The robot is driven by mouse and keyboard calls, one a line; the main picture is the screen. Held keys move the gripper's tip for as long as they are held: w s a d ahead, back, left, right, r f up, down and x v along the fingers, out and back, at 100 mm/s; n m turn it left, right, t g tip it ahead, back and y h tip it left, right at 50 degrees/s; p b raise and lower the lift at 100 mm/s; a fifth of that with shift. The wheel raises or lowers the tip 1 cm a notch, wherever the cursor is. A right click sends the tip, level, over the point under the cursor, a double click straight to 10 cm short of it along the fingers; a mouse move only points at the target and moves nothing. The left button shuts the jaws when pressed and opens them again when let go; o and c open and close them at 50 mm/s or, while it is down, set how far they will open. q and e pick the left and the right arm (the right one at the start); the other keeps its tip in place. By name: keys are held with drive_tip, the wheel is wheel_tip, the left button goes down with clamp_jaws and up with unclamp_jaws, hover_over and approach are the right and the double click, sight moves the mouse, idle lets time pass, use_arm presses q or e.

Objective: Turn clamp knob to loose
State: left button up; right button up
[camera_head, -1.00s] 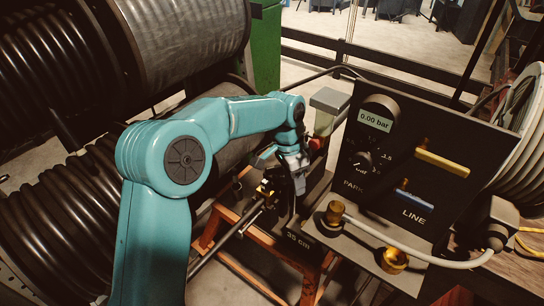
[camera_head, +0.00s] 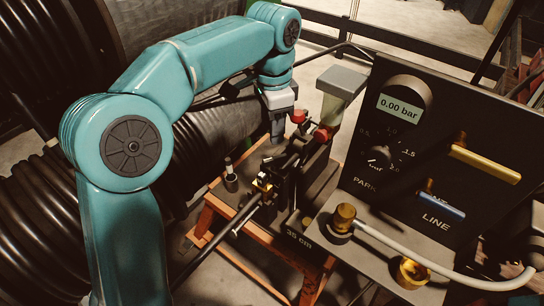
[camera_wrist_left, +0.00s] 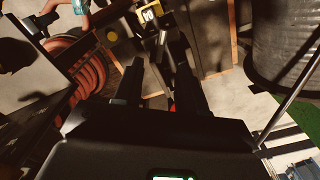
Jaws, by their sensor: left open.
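The crimping bench (camera_head: 290,190) with its dark machine stands in the middle of the head view. Two red knob-like parts, one upper (camera_head: 298,116) and one lower (camera_head: 322,134), show at its back. A small brass-and-yellow fitting (camera_head: 263,185) sits at its front on a rod; it also shows in the left wrist view (camera_wrist_left: 150,14). I cannot tell for certain which part is the clamp knob. My left gripper (camera_head: 277,138) points down just left of the red parts. In the wrist view its fingers (camera_wrist_left: 160,68) are apart and hold nothing; a red spot (camera_wrist_left: 172,107) shows between them. My right gripper is out of view.
A black panel (camera_head: 400,180) with a gauge reading 0.00 bar, a dial and yellow and blue levers stands to the right. A pale hose (camera_head: 430,264) loops before it. Large hose reels (camera_head: 45,220) fill the left. A small upright peg (camera_head: 230,177) stands on the bench.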

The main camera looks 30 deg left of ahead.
sight(272, 158)
use_arm(q)
wheel_tip(272, 158, down, 9)
drive_tip(key=shift+a+f+b, duration=0.1)
drive_tip(key=shift+f+b, duration=0.1)
drive_tip(key=shift+b, duration=0.8)
drive_tip(key=shift+c, duration=0.3)
clamp_jaws()
